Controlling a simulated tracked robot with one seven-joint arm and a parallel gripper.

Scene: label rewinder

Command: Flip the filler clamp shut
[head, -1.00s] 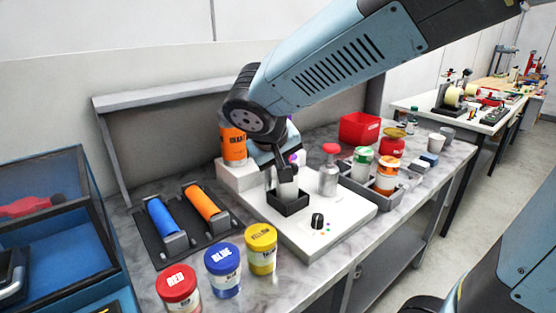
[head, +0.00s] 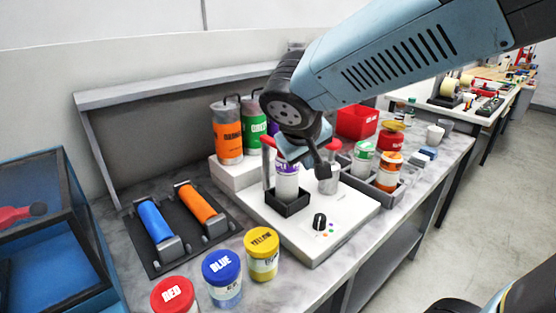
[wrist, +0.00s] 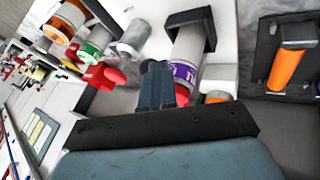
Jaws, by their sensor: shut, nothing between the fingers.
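A bottle with a purple label (head: 288,182) stands upright in a black square holder (head: 289,206) on the white filler base (head: 325,235). A red-topped upright (head: 268,142) stands just left of the bottle and looks like the clamp; my wrist hides part of this area, so its position is unclear. My gripper (head: 323,171) is shut and empty, pointing down just right of the bottle, in front of a clear red-capped container (head: 327,186). The wrist view shows the closed fingertips (wrist: 157,68) beside the purple-labelled bottle (wrist: 187,62); contact cannot be told.
Orange (head: 227,135) and green (head: 254,130) containers stand behind the filler. A grey tray (head: 368,187) with jars is at right. Red (head: 175,295), blue (head: 222,275) and yellow (head: 262,252) jars stand in front. Rollers lie on a dark mat (head: 150,255) at left.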

